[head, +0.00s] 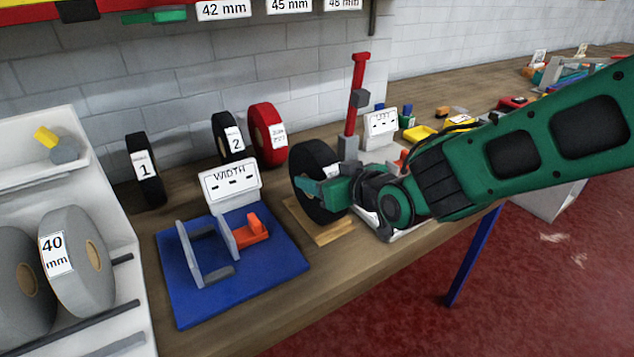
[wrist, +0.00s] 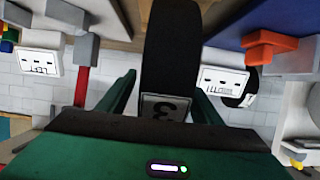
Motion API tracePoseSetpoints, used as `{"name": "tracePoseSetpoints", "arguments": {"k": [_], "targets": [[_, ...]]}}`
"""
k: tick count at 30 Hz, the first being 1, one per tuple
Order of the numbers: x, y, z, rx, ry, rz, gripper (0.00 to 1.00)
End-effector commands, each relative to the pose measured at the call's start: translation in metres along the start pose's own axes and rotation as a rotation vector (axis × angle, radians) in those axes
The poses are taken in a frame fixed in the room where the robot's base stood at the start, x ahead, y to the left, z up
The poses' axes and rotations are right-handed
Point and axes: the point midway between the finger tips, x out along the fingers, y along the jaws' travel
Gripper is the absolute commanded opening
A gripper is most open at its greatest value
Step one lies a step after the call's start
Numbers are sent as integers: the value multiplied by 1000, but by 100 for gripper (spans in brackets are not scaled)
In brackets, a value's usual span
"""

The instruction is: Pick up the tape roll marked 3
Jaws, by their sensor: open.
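The tape roll marked 3 (head: 318,157) is black and stands upright on a small wooden board (head: 333,235) on the bench. In the wrist view the roll (wrist: 170,50) shows its white label with an upside-down 3. My gripper (head: 312,188) is at the roll, and one green finger shows across it in the head view. In the wrist view my gripper (wrist: 163,85) is open, with one finger on each side of the roll. Gaps show between the roll and the fingers.
A blue width gauge (head: 290,264) with an orange slider (head: 252,230) sits left of the roll. Black rolls marked 1 (head: 145,170) and 2 (head: 228,137) and a red roll (head: 268,135) stand behind. A red-handled lever device (head: 357,85) stands just behind the roll.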

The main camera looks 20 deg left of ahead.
Motion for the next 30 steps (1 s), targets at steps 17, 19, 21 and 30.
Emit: {"name": "tracePoseSetpoints", "arguments": {"k": [17, 19, 21, 30], "targets": [[19, 0, -1, 0, 1, 1, 33], [19, 0, -1, 0, 1, 1, 16], [19, 0, -1, 0, 1, 1, 1], [18, 0, -6, 0, 5, 1, 1]]}}
